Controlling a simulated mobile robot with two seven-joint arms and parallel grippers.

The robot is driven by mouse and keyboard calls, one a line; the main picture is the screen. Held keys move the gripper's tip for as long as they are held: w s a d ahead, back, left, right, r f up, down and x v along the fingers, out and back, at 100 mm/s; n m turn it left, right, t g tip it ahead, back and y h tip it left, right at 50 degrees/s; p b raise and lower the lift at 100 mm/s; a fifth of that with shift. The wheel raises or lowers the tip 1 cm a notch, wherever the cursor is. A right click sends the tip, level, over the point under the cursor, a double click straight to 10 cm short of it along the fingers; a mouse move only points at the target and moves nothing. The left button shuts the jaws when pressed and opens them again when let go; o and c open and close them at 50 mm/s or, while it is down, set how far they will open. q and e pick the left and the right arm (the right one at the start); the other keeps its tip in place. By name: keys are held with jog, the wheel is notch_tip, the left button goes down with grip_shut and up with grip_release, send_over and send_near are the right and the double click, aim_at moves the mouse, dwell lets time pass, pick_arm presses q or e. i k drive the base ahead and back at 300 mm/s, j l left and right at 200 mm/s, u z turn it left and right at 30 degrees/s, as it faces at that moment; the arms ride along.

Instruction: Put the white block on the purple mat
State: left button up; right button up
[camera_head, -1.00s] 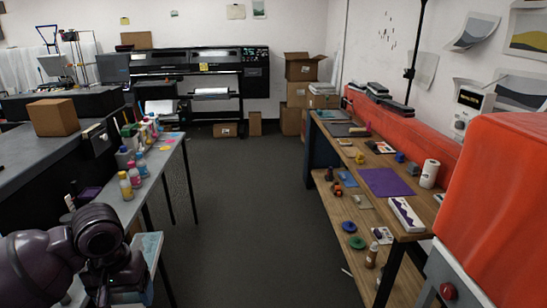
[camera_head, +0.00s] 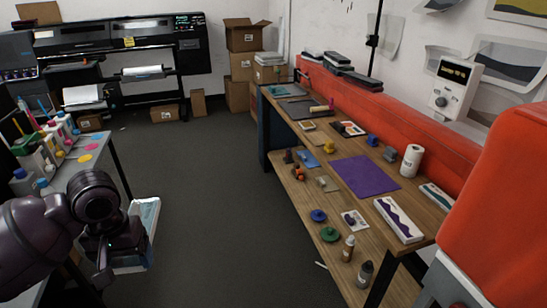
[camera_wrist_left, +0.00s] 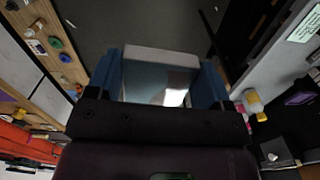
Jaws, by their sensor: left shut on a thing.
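The purple mat (camera_head: 364,177) lies flat on the wooden table at the right in the head view, with its top bare. My left gripper (camera_head: 128,246) is at the lower left of the head view, far from the mat. It is shut on the white block (camera_head: 147,212), which shows pale and bluish beyond my wrist. In the left wrist view, the block (camera_wrist_left: 160,55) sits between the blue fingers of the left gripper (camera_wrist_left: 160,80), above the dark floor. My right gripper is not in view.
The wooden table (camera_head: 310,165) holds a paper roll (camera_head: 411,160), a patterned white box (camera_head: 398,219) and several small coloured items around the mat. Bottles (camera_head: 365,272) stand on its lower shelf. Dark floor (camera_head: 220,220) lies clear between it and the left grey bench (camera_head: 85,160).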

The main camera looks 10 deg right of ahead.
aim_at(364, 173)
jog(key=i+z, duration=0.35)
jog(key=i+j+z, duration=0.2)
jog(key=i+z, duration=0.2)
jog(key=i, duration=0.15)
jog(key=i+z, duration=0.25)
jog(key=z, duration=0.2)
jog(key=i+z, duration=0.25)
jog(key=z, duration=0.25)
jog(key=i+j+z, duration=0.1)
jog(key=i+z, duration=0.15)
jog(key=z, duration=0.2)
